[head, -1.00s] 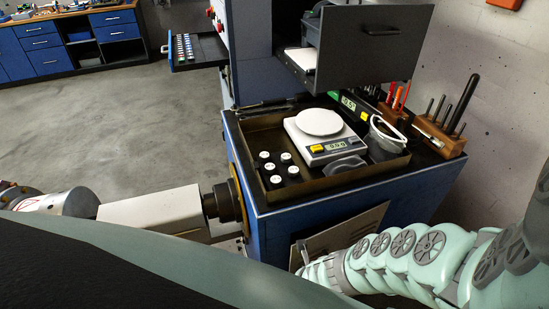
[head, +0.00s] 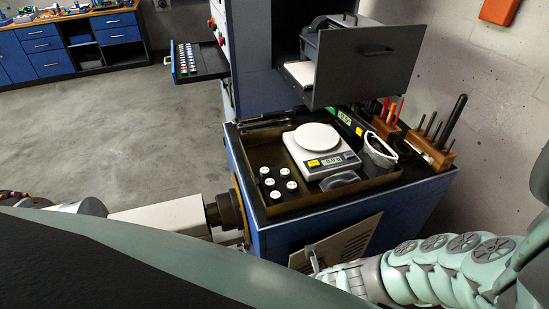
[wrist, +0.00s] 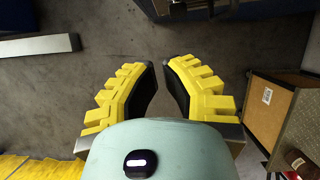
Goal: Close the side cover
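The side cover appears to be the pale vented panel (head: 347,245) low on the front of the blue machine cabinet in the head view. It stands out at an angle from the cabinet, with a small handle-like part (head: 314,259) at its left end. My gripper (wrist: 162,72) shows in the wrist view with two yellow ribbed fingers spread apart. Nothing is between them, and bare floor lies beyond. I cannot tell the gripper's exact distance from the cover.
The cabinet top carries a tray with a scale (head: 320,150) and several white-topped weights. A grey drawer-like box (head: 365,65) juts out above it. In the wrist view, a brown box-like thing (wrist: 258,110) with grey edges stands at right. Open floor (head: 110,130) lies left.

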